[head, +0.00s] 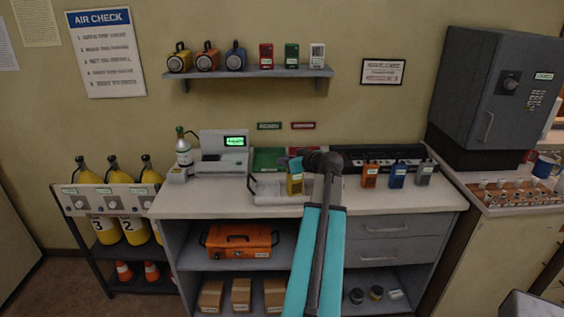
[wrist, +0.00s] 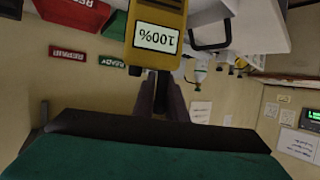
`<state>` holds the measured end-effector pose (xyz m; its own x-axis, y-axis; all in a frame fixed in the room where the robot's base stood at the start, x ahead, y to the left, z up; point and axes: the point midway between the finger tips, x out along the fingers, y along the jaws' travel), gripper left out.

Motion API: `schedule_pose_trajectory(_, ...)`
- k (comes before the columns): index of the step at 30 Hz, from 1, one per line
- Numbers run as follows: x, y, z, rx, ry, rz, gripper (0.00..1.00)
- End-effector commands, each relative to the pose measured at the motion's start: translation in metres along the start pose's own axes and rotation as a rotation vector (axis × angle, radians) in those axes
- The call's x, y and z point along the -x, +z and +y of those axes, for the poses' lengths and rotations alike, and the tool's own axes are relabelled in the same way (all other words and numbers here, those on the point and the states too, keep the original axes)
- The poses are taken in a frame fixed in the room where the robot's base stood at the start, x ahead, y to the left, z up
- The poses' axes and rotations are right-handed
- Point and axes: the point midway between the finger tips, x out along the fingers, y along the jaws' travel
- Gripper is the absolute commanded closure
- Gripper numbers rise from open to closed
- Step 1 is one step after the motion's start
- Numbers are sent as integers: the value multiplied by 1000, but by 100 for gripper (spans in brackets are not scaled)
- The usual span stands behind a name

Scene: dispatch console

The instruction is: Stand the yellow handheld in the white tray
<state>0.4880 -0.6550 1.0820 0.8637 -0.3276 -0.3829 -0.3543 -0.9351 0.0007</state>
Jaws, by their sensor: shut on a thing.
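The yellow handheld (head: 295,184) is held by my gripper (head: 297,165) over the right part of the white tray (head: 267,188) on the counter. In the wrist view the handheld (wrist: 158,12) shows its label reading 100%, upside down, and my gripper (wrist: 160,88) is shut on its dark narrow end. The handheld looks about upright in the head view. The tray's white side and dark handle also show in the wrist view (wrist: 243,25). I cannot tell whether the handheld's base touches the tray.
Orange (head: 370,175), blue (head: 397,175) and grey (head: 424,173) handhelds stand right of my arm by a black charger rack (head: 385,155). A green tray (head: 268,159) lies behind the white one. A white printer-like device (head: 222,150) and a bottle (head: 183,152) stand left.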

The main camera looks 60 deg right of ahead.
Motion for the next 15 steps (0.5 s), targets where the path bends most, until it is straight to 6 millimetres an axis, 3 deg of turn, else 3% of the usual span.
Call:
schedule_pose_trajectory(6,-23,-9,12,0,-1,0,100)
schedule_pose_trajectory(15,-32,-10,15,0,0,1,100)
